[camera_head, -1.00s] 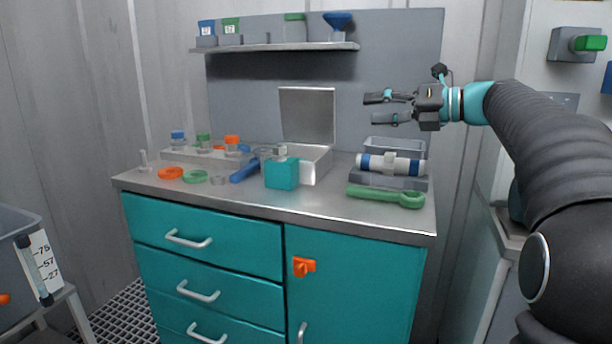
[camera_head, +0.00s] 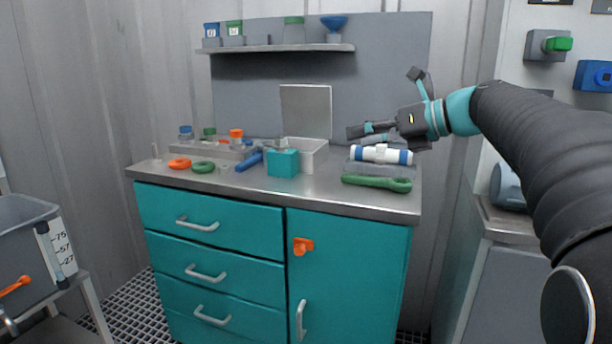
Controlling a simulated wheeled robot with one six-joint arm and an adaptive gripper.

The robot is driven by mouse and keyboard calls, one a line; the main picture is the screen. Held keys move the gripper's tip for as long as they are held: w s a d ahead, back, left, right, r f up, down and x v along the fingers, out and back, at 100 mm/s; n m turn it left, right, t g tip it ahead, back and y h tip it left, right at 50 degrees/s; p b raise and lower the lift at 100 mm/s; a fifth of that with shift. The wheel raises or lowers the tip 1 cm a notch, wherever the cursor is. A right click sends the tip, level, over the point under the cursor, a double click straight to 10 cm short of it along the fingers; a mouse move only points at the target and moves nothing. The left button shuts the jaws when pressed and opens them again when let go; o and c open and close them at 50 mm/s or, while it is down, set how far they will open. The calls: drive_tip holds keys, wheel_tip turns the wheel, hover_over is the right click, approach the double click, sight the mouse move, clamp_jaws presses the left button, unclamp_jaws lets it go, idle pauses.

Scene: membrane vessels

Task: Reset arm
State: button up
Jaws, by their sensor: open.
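My gripper (camera_head: 362,133) is in the head view, at the end of my dark arm that reaches in from the right. It is empty, its fingers pointing left. It appears above the right part of the teal cabinet's metal top (camera_head: 330,188), just over the white and blue cylinder (camera_head: 381,154) in the picture. Its fingers are seen nearly edge-on, one largely covering the other. Whether it touches anything below cannot be told.
A green wrench-like tool (camera_head: 376,183) lies in front of the cylinder. A teal block (camera_head: 283,163) and an open-lidded metal box (camera_head: 314,154) stand mid-top. Small jars and rings are at left. A shelf (camera_head: 280,48) hangs behind. A grey tank (camera_head: 22,212) stands far left.

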drive_tip(key=s+d+f+n+g+h, duration=0.1)
drive_tip(key=s+d+f+n+h, duration=0.3)
drive_tip(key=s+f+n+h, duration=0.8)
drive_tip(key=s+f+n, duration=1.6)
drive_tip(key=s+f, duration=0.1)
drive_tip(key=shift+s+d+n+g, duration=0.2)
drive_tip(key=shift+s+n+g, duration=0.1)
drive_tip(key=shift+c, duration=1.2)
drive_tip(key=shift+d, duration=0.15)
